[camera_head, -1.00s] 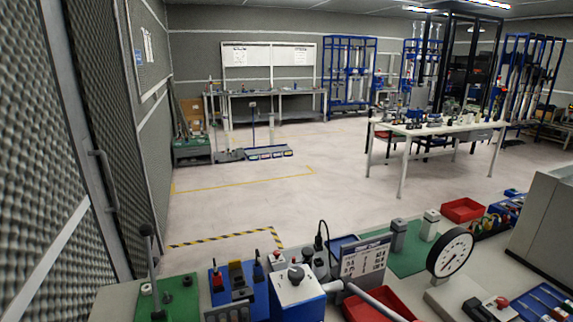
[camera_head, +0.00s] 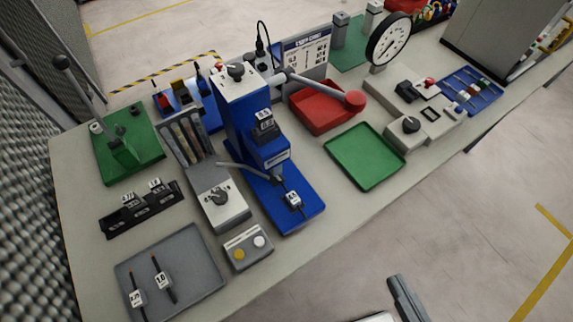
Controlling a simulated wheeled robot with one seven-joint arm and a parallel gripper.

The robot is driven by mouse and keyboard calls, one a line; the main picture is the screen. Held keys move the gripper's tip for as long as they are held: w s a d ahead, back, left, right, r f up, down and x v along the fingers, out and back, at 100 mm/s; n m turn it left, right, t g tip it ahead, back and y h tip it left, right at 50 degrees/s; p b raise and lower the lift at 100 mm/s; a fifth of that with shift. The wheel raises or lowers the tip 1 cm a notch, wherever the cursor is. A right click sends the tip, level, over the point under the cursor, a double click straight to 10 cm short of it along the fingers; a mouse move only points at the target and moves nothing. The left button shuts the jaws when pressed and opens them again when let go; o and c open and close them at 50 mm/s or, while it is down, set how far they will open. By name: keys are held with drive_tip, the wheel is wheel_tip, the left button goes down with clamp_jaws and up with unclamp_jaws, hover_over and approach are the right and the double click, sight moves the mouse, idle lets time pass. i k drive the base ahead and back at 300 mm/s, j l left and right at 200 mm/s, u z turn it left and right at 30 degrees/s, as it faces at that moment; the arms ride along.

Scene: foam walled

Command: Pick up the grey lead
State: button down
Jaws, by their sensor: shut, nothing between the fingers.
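A thin grey lead (camera_head: 243,169) curves between the grey block with the tilted panel and the blue press (camera_head: 262,150) on the bench; I cannot tell how its ends are fixed. A black-tipped lead with a white tag (camera_head: 294,200) lies on the press's base. Two dark leads with white tags lie in the grey tray (camera_head: 202,280) at the front left. My gripper (camera_head: 398,280) is at the bottom edge, in front of the bench and well apart from the grey lead. It is shut and empty, and only partly in view.
A green tray (camera_head: 366,157), a red bin (camera_head: 315,112) and a dial gauge (camera_head: 388,40) stand right of the press. The floor before the bench is clear.

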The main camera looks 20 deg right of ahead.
sight(291, 198)
drive_tip(key=k+l, duration=0.1)
drive_tip(key=l, duration=0.35)
drive_tip(key=u, duration=0.4)
drive_tip(key=k+l+u, duration=0.1)
drive_tip(key=u, duration=0.75)
drive_tip(key=k+u, duration=0.1)
drive_tip(key=u, duration=0.3)
